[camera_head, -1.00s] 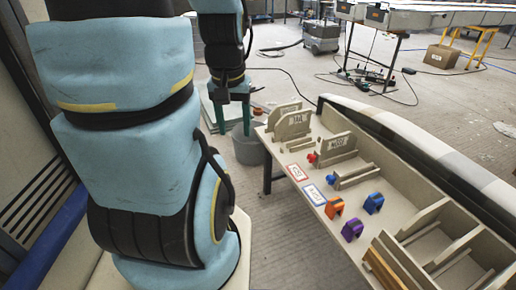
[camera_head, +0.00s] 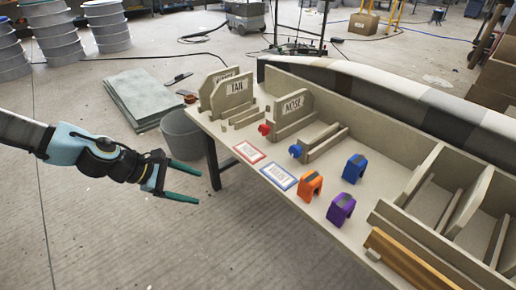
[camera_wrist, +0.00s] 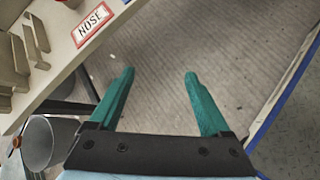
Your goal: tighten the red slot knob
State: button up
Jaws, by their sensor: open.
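My gripper (camera_head: 198,184) is open and empty, left of the table and well apart from the red knob. In the wrist view its two green fingers (camera_wrist: 160,73) are spread over bare floor. I cannot make out the red knob clearly there.
A red-bordered card (camera_head: 249,152) and a blue-bordered card (camera_head: 279,177) lie on the table (camera_head: 285,205). Orange (camera_head: 311,185), purple (camera_head: 341,209) and blue (camera_head: 354,168) blocks stand nearby. A grey bucket (camera_head: 182,135) stands beside the table's left leg.

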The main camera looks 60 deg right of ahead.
jog(key=s+d+f+n+g+h+b, duration=0.1)
jog(key=s+d+n+h+b, duration=0.15)
jog(key=d, duration=0.35)
jog(key=s+d+f+n+g+h+b, duration=0.1)
jog(key=d+n+h+b, duration=0.15)
jog(key=d+b, duration=0.2)
jog(key=n+t+h+b, duration=0.2)
jog(key=n+h+b, duration=0.25)
jog(key=n, duration=0.35)
send_near(261, 131)
jog(key=b+x, duration=0.1)
jog(key=x, duration=0.8)
jog(key=shift+d+r, duration=0.1)
jog(key=shift+r, duration=0.05)
jog(key=shift+s, duration=0.1)
jog(key=shift+c, duration=0.3)
grip_shut()
